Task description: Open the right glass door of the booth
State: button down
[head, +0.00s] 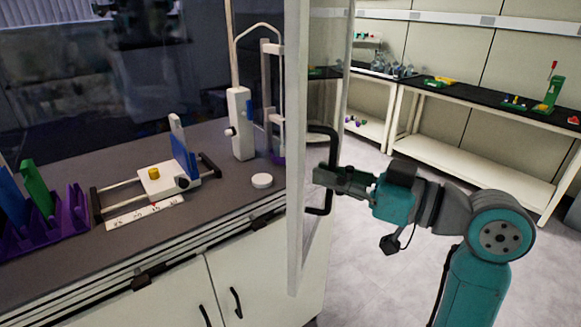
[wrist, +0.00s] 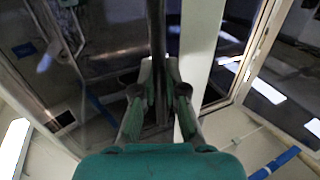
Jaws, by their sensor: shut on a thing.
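The right glass door (head: 308,150) of the booth stands swung out from the front, in the middle of the head view, with its pale frame edge towards me. Its black bar handle (head: 329,146) is on the right side of the door. My gripper (head: 328,176) is shut on this handle. In the wrist view the dark handle (wrist: 157,60) runs upright between the two fingers of my gripper (wrist: 158,92). The fingers hide the gripped part of the handle.
Inside the booth, a grey worktop (head: 225,205) carries a purple rack (head: 45,235), a white device with a blue plate (head: 165,178) and a white stand (head: 241,125). Side benches (head: 470,105) stand at the back right. The floor (head: 375,215) between is clear.

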jog(key=s+d+n+g, duration=0.1)
jog(key=d, duration=2.1)
jog(key=w+d+g+y, duration=0.1)
jog(key=w+d, duration=0.4)
jog(key=d, duration=0.5)
jog(key=w+d+n+g, duration=0.1)
jog(key=w+d, duration=0.3)
jog(key=d, duration=0.7)
jog(key=shift+w+d+n+g+y, duration=0.15)
jog(key=shift+w+n+g+y, duration=0.15)
jog(key=shift+w+y, duration=0.1)
jog(key=c, duration=1.2)
grip_release()
jog(key=v, duration=0.7)
jog(key=shift+s, duration=0.15)
